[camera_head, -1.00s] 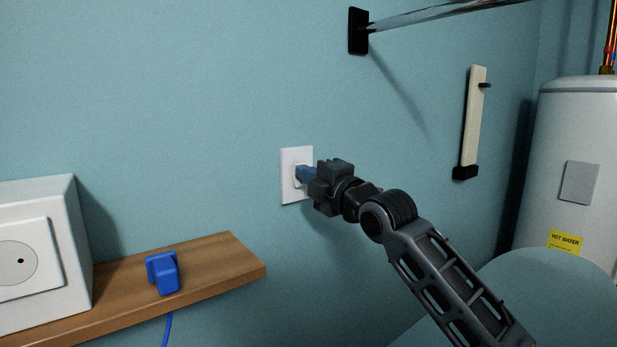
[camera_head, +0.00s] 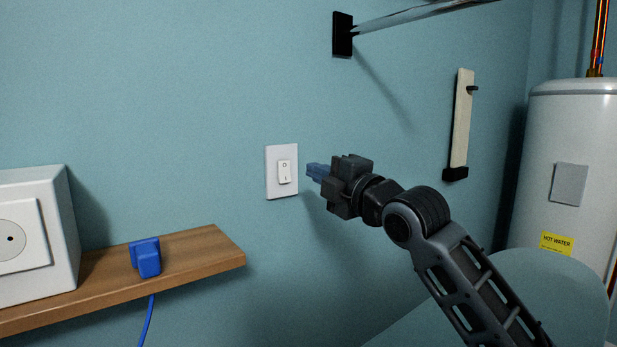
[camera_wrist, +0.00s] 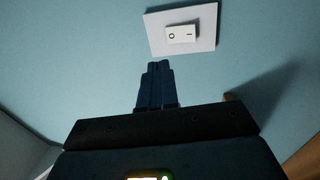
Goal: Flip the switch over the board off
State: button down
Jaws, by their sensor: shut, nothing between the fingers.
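The switch is a white rocker (camera_head: 285,171) in a white wall plate (camera_head: 273,188), on the blue wall up and right of a wooden board (camera_head: 205,245). Its O mark is at the top and its I mark at the bottom. I cannot tell which half is pressed in. My gripper (camera_head: 312,172) is shut and empty, its blue fingertips just right of the plate and apart from it. In the wrist view the plate (camera_wrist: 158,41) and rocker (camera_wrist: 183,33) show whole beyond the shut fingertips (camera_wrist: 157,66).
On the board are a white socket box (camera_head: 62,215) and a blue plug (camera_head: 146,258) with a hanging cord. Right of the switch are a black bracket with a rod (camera_head: 343,35), a pale wall strip (camera_head: 461,118) and a hot water tank (camera_head: 560,130). The wall around the switch is clear.

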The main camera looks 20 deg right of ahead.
jog(key=shift+s+d+r+b, duration=0.15)
jog(key=shift+s+d, duration=0.1)
jog(key=shift+s, duration=0.45)
jog(key=shift+s+d+r+b, duration=0.1)
jog(key=shift+s+d+b, duration=0.1)
jog(key=shift+s, duration=0.5)
jog(key=shift+s+d+r+b, duration=0.1)
jog(key=shift+s+d, duration=0.15)
jog(key=shift+s, duration=0.45)
